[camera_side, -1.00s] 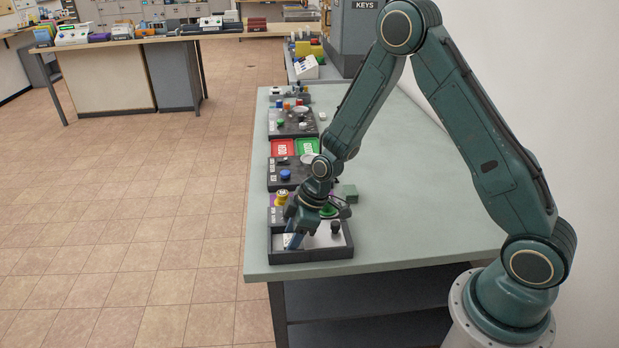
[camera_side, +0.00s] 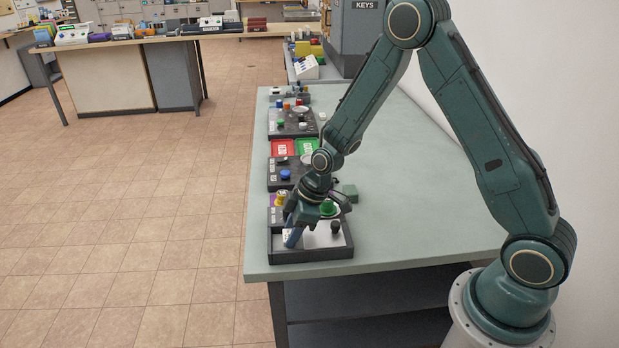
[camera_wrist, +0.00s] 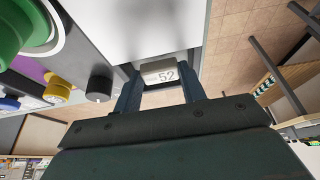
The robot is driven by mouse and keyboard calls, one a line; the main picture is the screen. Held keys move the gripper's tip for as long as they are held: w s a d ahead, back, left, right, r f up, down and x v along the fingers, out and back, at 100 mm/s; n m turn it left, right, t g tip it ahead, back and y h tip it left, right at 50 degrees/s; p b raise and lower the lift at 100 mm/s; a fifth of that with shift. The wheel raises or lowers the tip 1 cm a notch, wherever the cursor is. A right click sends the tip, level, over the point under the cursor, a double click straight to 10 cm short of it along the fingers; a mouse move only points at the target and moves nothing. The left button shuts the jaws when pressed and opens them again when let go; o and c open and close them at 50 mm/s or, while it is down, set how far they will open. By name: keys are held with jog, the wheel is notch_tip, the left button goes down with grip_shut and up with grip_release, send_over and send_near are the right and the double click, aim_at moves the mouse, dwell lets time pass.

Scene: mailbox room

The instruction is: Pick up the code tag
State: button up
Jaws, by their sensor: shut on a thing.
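The code tag (camera_wrist: 161,73) is a small pale block marked "52". In the wrist view it sits between the two blue fingertips of my gripper (camera_wrist: 162,86), which is shut on it. In the side view my gripper (camera_side: 291,238) is over the left part of the dark-rimmed tray (camera_side: 312,257) at the table's near end. The tag is mostly hidden by the fingers there. The tag looks a little above the tray's pale floor, but the exact gap is hard to tell.
A green button (camera_side: 328,209) and a yellow knob (camera_side: 281,198) are just behind the tray. More control panels line the table's left edge; the table's right side (camera_side: 420,215) is clear.

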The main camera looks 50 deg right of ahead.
notch_tip(320, 180, up, 19)
jog(key=shift+f, duration=0.2)
dwell(0.3)
jog(key=shift+d+f, duration=0.1)
dwell(0.5)
jog(key=w+d+f, duration=0.3)
jog(key=d+f, duration=0.2)
jog(key=w+d+f, duration=0.3)
jog(key=d+f, duration=0.2)
jog(key=w+d+f, duration=0.3)
jog(key=d+f, duration=0.2)
jog(key=d, duration=0.1)
jog(key=shift+w+f, duration=0.1)
jog(key=shift+f, duration=0.15)
jog(key=shift+f, duration=0.15)
jog(key=shift+f, duration=1.95)
jog(key=shift+f, duration=0.6)
dwell(0.4)
